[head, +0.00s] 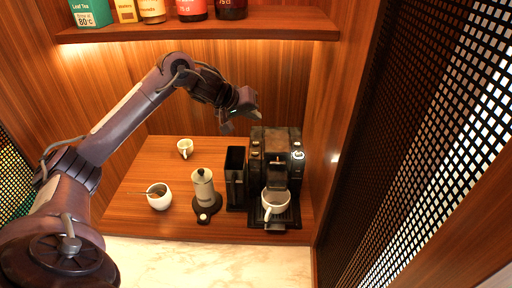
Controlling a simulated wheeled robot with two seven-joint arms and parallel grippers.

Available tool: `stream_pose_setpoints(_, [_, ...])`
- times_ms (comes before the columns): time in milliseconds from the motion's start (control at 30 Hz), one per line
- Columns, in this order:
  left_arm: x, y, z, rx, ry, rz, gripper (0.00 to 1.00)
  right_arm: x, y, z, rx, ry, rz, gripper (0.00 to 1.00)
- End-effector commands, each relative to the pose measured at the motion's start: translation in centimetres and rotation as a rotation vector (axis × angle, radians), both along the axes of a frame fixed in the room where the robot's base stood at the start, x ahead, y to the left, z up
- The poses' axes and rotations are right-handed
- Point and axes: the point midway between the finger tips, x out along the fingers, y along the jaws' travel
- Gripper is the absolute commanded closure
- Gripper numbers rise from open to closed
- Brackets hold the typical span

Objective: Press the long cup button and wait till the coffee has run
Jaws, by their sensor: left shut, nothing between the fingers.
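The dark coffee machine (274,137) stands at the right of the wooden counter. Small buttons show on its front, and a bright white ring mark (298,155) shows at its right side; I cannot read which is the long cup button. A white cup (275,197) stands on the drip tray under the spout; its inside is too small to tell whether coffee is running. My left gripper (243,115) is shut and empty, raised above and a little left of the machine's top, apparently clear of the buttons. My right gripper is out of view.
A shelf (200,27) with jars hangs above. The marble front (210,262) is clear.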

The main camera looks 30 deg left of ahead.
Motion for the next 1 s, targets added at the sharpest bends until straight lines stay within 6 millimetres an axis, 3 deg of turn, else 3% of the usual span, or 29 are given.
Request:
stream_pose_setpoints(33, [0.0,0.0,-1.4,0.0,0.0,0.0,1.0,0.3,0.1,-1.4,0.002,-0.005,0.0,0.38])
stream_pose_setpoints(267, [0.0,0.0,-4.7,0.001,0.0,0.0,1.0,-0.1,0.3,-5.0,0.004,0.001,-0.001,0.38])
stream_pose_setpoints(500, [0.0,0.0,-6.5,0.0,0.001,-0.001,1.0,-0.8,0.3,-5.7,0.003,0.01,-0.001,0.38])
stream_pose_setpoints(1000, [0.0,0.0,-6.6,0.001,0.0,-0.001,1.0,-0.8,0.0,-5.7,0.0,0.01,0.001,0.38])
